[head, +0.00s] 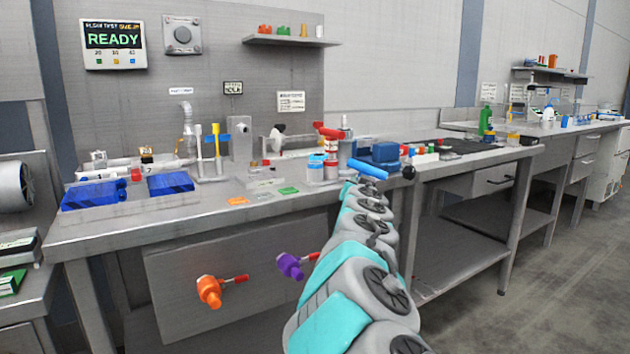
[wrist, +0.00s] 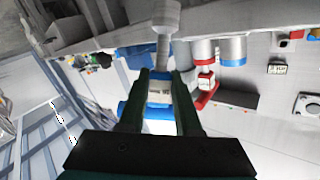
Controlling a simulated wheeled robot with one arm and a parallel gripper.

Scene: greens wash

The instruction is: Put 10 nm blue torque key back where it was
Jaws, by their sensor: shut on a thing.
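The blue torque key (wrist: 158,112) is in the wrist view, between the two dark fingers of my gripper (wrist: 161,82). It has blue bands, a pale labelled middle and a grey shaft with a wider grey end pointing up in the picture. My gripper is shut on it. In the head view a blue bar (head: 368,169) shows at the far end of my arm, above the bench's front edge. It appears to be the held key. My fingers are hidden there, and I cannot read the key's label.
Jars with blue (head: 315,165) and red bands stand on the steel bench (head: 130,222) left of my arm's end. Blue trays (head: 95,194) lie at the bench's left. Orange (head: 209,291) and purple (head: 289,265) valves stick out below the bench. Floor at right is clear.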

